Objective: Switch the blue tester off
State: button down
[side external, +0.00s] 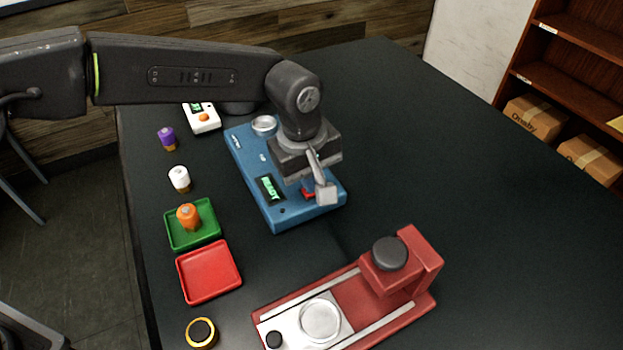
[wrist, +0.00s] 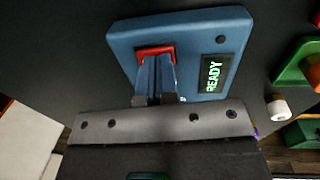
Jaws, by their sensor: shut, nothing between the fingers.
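The blue tester (side external: 287,216) lies on the dark table below my gripper. Its display reads READY in green, and it also shows in the wrist view (wrist: 190,28). A red-framed switch (side external: 308,192) sits near the tester's front right corner; in the wrist view the red frame (wrist: 155,50) shows just beyond my fingertips. My gripper (side external: 326,192) is shut and empty, its fingertips at or just above the switch. I cannot tell whether they touch it. The fingers hide most of the switch, so its position is not clear.
A red press-like fixture (side external: 425,262) stands at the front. Left of the tester are a green tray (side external: 213,236) with an orange-capped piece (side external: 188,216), a red tray (side external: 209,272), a white-capped piece (side external: 179,179) and a purple one (side external: 167,139). A white device (side external: 204,124) stands behind. The table's right side is clear.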

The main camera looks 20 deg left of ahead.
notch_tip(320, 180, up, 13)
jog(key=s+a, duration=0.1)
dwell(0.4)
jog(key=shift+w+d+r, duration=0.1)
jog(key=shift+w+d, duration=0.4)
jog(key=f, duration=0.9)
jog(key=w+d+f, duration=0.1)
jog(key=f, duration=0.4)
jog(key=shift+w+d, duration=0.1)
